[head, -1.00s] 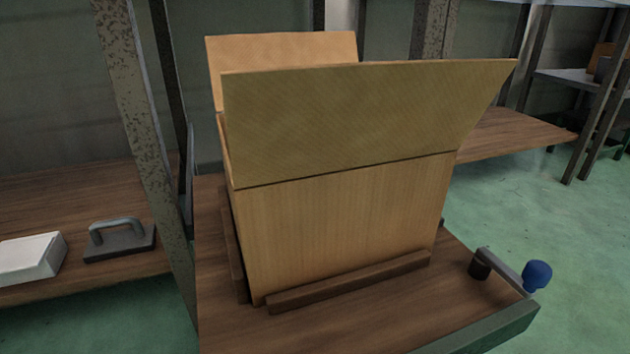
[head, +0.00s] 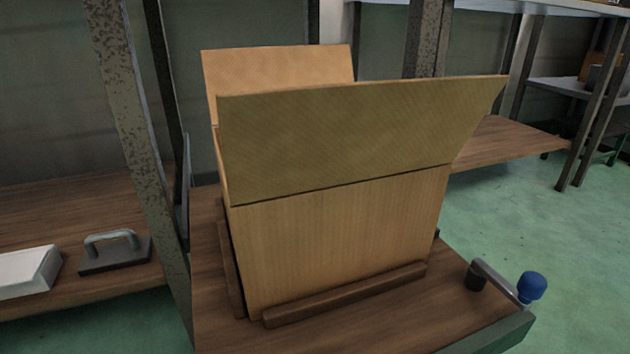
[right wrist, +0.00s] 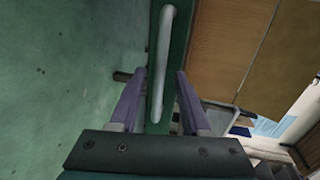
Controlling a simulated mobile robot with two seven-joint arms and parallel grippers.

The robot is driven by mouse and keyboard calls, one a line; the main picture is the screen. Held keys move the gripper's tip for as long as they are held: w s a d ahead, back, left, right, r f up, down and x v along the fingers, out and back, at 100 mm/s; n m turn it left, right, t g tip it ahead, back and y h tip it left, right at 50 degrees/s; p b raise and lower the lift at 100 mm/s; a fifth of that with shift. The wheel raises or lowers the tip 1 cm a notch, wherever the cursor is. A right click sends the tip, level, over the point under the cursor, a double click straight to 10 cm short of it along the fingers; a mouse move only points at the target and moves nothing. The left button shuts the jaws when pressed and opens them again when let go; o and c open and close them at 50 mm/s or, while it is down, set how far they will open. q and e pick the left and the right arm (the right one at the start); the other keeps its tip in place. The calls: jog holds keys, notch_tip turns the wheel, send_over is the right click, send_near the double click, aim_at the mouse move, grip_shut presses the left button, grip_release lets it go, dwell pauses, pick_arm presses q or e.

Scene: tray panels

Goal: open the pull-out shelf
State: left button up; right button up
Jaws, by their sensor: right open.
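The pull-out shelf (head: 455,312) is a brown wooden board with a green front edge (head: 505,335), low in the head view. In the right wrist view its green front panel (right wrist: 182,60) carries a long pale grey bar handle (right wrist: 164,45). My right gripper (right wrist: 162,72) is open, its two purple fingers on either side of the panel and the handle's lower part. A gap shows on each side, and I see no contact. How deep the handle sits between the fingers is hard to tell. My left gripper is not in view.
An open cardboard box (head: 340,235) stands on the shelf behind brown wooden strips (head: 345,293). A crank with a blue knob (head: 532,286) is at the shelf's right corner. A rusty post (head: 135,130) stands left. A white box (head: 28,270) and a handled block (head: 114,252) lie beyond it.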

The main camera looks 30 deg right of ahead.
jog(key=p+v, duration=0.1)
jog(key=v, duration=0.7)
jog(key=w+a+r+n+g+y+p, duration=0.25)
jog(key=w+r+n+p, duration=0.2)
jog(key=r+p, duration=0.85)
jog(key=w+a+r+n+g+y+p, duration=0.25)
jog(key=w+r+n+p, duration=0.2)
jog(key=r+p, duration=0.85)
jog(key=w+a+r+n+g+y+p, duration=0.1)
jog(key=w+a+r+n+y+p, duration=0.25)
jog(key=r+p, duration=1)
jog(key=s+d+r+n+g+h+p, duration=0.1)
jog(key=d+r+n+g+h+p, duration=0.15)
jog(key=r+p, duration=0.85)
jog(key=s+d+r+n+g+h+p, duration=0.15)
jog(key=d+r+n+p, duration=0.25)
jog(key=r+p, duration=0.65)
jog(key=s+d+r+n+g+h+p, duration=0.1)
jog(key=s+d+r+n+g+p, duration=0.2)
jog(key=r+p, duration=0.8)
notch_tip(320, 180, up, 39)
jog(key=t+p, duration=0.1)
jog(key=p, duration=3)
jog(key=shift+w+f+n, duration=0.2)
jog(key=shift+w+n, duration=0.1)
jog(key=shift+w, duration=0.1)
